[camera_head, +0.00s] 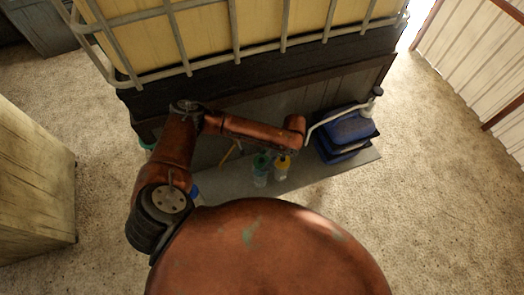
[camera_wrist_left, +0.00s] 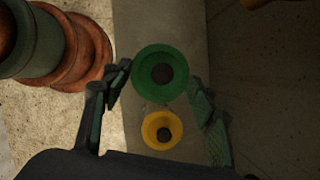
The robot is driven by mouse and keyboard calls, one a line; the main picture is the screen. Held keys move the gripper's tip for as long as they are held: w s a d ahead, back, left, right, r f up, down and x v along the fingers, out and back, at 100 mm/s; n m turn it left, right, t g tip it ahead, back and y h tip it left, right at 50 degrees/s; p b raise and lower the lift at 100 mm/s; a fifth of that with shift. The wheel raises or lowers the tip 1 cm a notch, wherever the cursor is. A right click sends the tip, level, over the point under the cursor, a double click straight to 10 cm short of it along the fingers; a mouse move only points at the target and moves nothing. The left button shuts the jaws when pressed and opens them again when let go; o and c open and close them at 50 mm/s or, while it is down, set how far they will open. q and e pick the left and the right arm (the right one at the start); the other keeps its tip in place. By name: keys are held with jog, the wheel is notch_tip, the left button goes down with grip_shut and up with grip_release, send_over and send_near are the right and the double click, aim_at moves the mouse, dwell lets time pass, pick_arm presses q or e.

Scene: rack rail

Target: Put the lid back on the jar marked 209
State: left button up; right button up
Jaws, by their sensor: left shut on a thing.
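In the head view, a clear jar (camera_head: 260,179) with a green top (camera_head: 262,160) stands on the grey ledge, close beside a jar with a yellow top (camera_head: 283,161). The wrist view shows a round green lid (camera_wrist_left: 143,83) with a dark centre, and a smaller-looking round yellow top (camera_wrist_left: 150,138) just below it. My left gripper (camera_wrist_left: 160,77) is shut on the green lid, one finger at each side. I cannot tell whether the lid touches a jar. No marking 209 is legible. My right gripper is not in view.
The narrow grey ledge (camera_head: 325,169) runs below a large caged yellow tank (camera_head: 200,40). A yellow tool (camera_head: 230,153) lies left of the jars. A wooden cabinet (camera_head: 35,185) stands far left.

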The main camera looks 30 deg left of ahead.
aim_at(263, 163)
pick_arm(q)
jog(key=m+p, duration=0.1)
jog(key=p, duration=0.1)
jog(key=m+t+p, duration=0.1)
jog(key=shift+s+a+r+m, duration=0.15)
jog(key=shift+a+r+m, duration=0.1)
jog(key=shift+r+m, duration=0.1)
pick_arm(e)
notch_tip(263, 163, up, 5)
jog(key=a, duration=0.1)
pick_arm(q)
jog(key=shift+s+f, duration=0.15)
jog(key=shift+f, duration=0.3)
jog(key=shift+f+b, duration=0.25)
jog(key=shift+b, duration=0.2)
notch_tip(263, 163, down, 2)
jog(key=b, duration=0.3)
jog(key=shift+f, duration=0.25)
jog(key=shift+f+b, duration=0.3)
jog(key=shift+b, duration=0.2)
jog(key=shift+f, duration=1.05)
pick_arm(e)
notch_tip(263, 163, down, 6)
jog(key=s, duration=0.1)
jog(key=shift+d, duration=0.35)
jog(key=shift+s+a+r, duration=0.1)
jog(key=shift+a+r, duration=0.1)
